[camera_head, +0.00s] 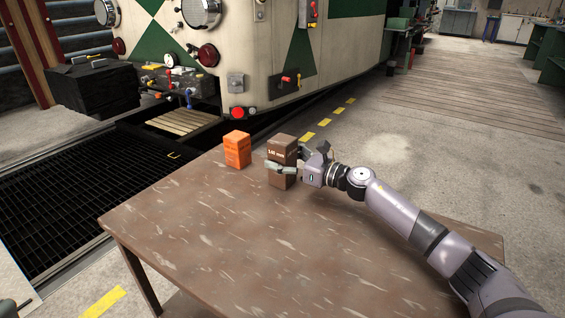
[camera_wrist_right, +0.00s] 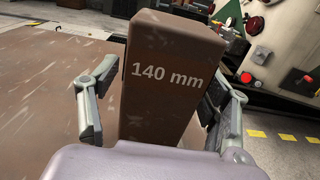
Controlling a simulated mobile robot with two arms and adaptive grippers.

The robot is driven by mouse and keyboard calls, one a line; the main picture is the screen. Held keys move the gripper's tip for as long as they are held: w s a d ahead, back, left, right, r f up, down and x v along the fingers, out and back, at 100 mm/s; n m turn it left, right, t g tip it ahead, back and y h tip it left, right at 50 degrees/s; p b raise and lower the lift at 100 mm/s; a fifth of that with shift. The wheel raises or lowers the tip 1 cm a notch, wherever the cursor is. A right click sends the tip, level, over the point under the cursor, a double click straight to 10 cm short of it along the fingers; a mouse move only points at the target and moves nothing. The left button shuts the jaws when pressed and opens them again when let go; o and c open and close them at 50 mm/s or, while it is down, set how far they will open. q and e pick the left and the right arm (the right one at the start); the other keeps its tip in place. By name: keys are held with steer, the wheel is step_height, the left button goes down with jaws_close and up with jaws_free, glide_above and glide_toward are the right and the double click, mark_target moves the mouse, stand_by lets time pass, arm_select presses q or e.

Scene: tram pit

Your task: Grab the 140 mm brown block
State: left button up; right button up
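The brown block (camera_head: 283,150), marked "140 mm", stands upright on the brown table (camera_head: 200,225) near its far edge. It also shows in the right wrist view (camera_wrist_right: 165,75). My right gripper (camera_head: 290,162) is around it, one finger on the near side and one on the far side. In the right wrist view its fingers (camera_wrist_right: 153,105) are open, with a gap at the left side of the block; the right finger is close to the block. Only a small piece, perhaps of my left gripper, shows at the lower left corner of the head view.
An orange block (camera_head: 237,149) stands on the table just left of the brown block. The front of the table top is clear. Beyond the table are a dark grated pit (camera_head: 60,210) and a cream and green tram (camera_head: 260,45).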

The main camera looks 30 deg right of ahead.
steer(key=c, duration=1.3)
steer(key=shift+r, duration=0.1)
steer(key=shift+c, duration=0.2)
